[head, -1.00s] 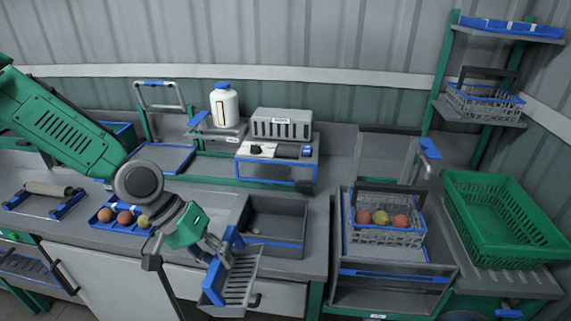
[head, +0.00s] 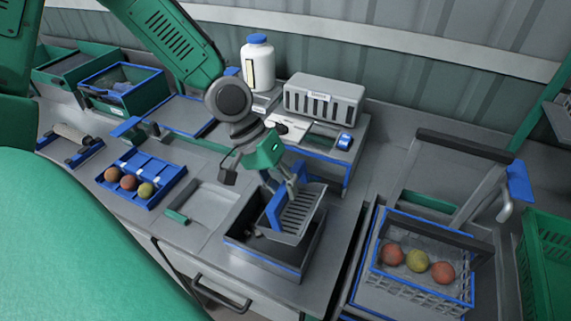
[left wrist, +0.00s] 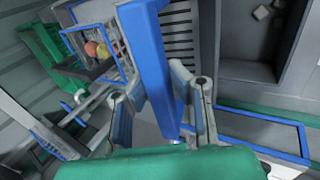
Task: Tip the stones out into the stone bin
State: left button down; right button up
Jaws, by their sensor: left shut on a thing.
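My left gripper (head: 284,182) is shut on the blue edge of a grey slotted scoop (head: 300,212). The scoop is tilted and held over the grey stone bin (head: 262,262), covering part of its inside. In the left wrist view, the fingers (left wrist: 160,105) close around the scoop's blue edge (left wrist: 150,62), with the slotted face (left wrist: 180,35) behind. A few small pale stones (left wrist: 262,12) lie on the floor of the bin (left wrist: 250,50) there. I see no stones in the visible part of the scoop. My right gripper is not in view.
A grey slotted box (head: 324,98) and a white bottle (head: 258,65) stand behind. A green crate (head: 535,255) stands at the far right.

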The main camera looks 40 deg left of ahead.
pick_arm(q)
jog(key=shift+w+d+r+y, duration=0.1)
jog(key=shift+d+y, duration=0.3)
jog(key=shift+y, duration=0.2)
jog(key=shift+w+a+g+y, duration=0.2)
jog(key=shift+w+g+y, duration=0.1)
jog(key=shift+y, duration=0.6)
jog(key=shift+d+y+b, duration=0.15)
jog(key=shift+y+b, duration=0.35)
jog(key=shift+y, duration=0.1)
jog(key=shift+d+g+y, duration=0.3)
jog(key=shift+d+y, duration=0.4)
jog(key=shift+w+d+r+y, duration=0.1)
jog(key=shift+d+r+y, duration=0.05)
jog(key=shift+d, duration=0.25)
jog(key=shift+w+d+r+y, duration=0.1)
jog(key=shift+d+y, duration=0.05)
jog(key=shift+d, duration=0.25)
jog(key=shift+s+a+f, duration=0.1)
jog(key=shift+a+f, duration=0.1)
jog(key=shift+a, duration=0.8)
jog(key=shift+d, duration=0.1)
